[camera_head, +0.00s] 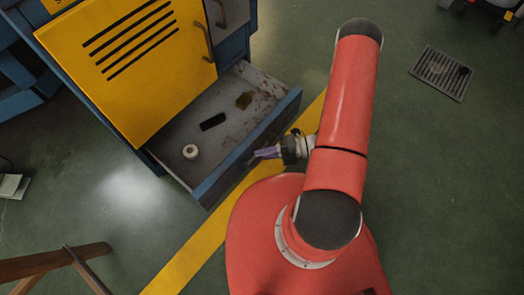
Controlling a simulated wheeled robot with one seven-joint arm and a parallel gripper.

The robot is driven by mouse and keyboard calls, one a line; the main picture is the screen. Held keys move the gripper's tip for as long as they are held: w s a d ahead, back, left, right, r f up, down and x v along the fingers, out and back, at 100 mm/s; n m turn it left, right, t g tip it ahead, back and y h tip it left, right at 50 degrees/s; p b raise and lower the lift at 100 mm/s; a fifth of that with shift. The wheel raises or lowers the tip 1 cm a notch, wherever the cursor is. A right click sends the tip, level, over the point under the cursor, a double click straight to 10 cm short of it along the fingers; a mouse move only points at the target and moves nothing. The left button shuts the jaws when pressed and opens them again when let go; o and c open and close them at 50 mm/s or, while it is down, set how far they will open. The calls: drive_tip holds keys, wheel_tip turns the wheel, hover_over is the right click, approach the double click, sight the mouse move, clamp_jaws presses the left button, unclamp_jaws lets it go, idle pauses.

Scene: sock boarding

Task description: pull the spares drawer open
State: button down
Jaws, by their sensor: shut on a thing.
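The spares drawer (227,152) stands pulled out from the blue cabinet, low down under the yellow door. Its blue front edge faces my base. Inside lie a white ring-shaped roll (190,151), a black oblong item (212,121) and a small brown-yellow block (244,100). My gripper (257,154) is at the outer side of the drawer front, near its middle, shut on the drawer's handle. The handle itself is mostly hidden by the gripper and the drawer front.
The yellow slotted door (130,65) with a bar handle is above the drawer. A yellow floor stripe (193,262) runs under my arm. A wooden stool or trestle (60,262) stands at lower left, and a floor drain (441,73) lies at upper right. Green floor is open at right.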

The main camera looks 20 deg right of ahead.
drive_tip(key=c, duration=1.5)
unclamp_jaws()
drive_tip(key=v, duration=0.7)
drive_tip(key=shift+d, duration=0.4)
drive_tip(key=shift+r, duration=0.1)
